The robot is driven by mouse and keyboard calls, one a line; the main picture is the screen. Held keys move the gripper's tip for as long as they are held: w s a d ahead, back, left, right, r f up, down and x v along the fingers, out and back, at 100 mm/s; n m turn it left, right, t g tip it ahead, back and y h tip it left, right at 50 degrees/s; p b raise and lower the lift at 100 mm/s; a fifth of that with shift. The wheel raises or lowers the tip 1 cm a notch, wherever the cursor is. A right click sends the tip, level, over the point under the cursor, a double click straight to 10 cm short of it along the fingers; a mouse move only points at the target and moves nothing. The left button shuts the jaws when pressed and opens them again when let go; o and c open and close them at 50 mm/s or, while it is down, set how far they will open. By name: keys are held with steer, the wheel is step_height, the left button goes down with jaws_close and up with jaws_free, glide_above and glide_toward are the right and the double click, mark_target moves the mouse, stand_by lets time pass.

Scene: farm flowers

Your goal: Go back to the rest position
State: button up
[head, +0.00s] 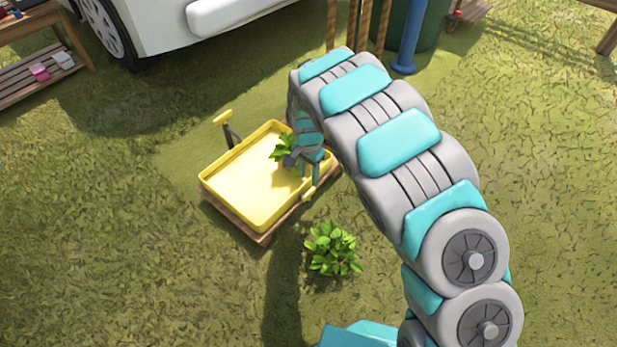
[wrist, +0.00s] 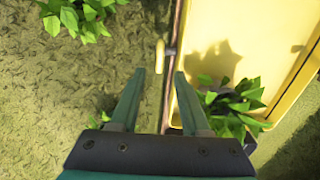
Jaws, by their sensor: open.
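My gripper (head: 311,160) is over the right edge of a yellow tray (head: 243,183) in the head view. In the wrist view my gripper (wrist: 161,98) has its two fingers apart with nothing between them. A leafy green plant (wrist: 235,106) is in the tray, to the right of the fingers; in the head view this plant (head: 284,149) is partly hidden by my gripper. The yellow tray (wrist: 240,45) has its edge beside the right finger.
A second green plant (head: 333,249) is on the grass below the tray in the head view. A white vehicle (head: 165,22) stands at the top, with a wooden rack (head: 45,75) at the top left and a green bin (head: 418,25) behind my arm. Open grass lies at left and right.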

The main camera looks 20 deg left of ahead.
stand_by(0.3)
steer(key=s+d+r+h+p, duration=0.1)
steer(key=s+d+r+p, duration=0.15)
steer(key=d+r, duration=0.85)
steer(key=s+d+r+p, duration=0.2)
steer(key=s+d+r, duration=0.2)
steer(key=d+r, duration=0.7)
steer(key=s+d+r+n+p, duration=0.1)
steer(key=s+d+r+p, duration=0.1)
steer(key=s, duration=0.7)
steer(key=s+d+r+n+g+p, duration=0.1)
steer(key=s+d+r+n+p, duration=0.1)
steer(key=s+d+r, duration=0.3)
steer(key=s+d+r+n+y+p, duration=0.1)
steer(key=s+d+r, duration=0.3)
steer(key=s, duration=1)
steer(key=shift+d+r+n+g+p, duration=0.3)
steer(key=shift+r+g+p, duration=0.1)
steer(key=shift+r, duration=0.45)
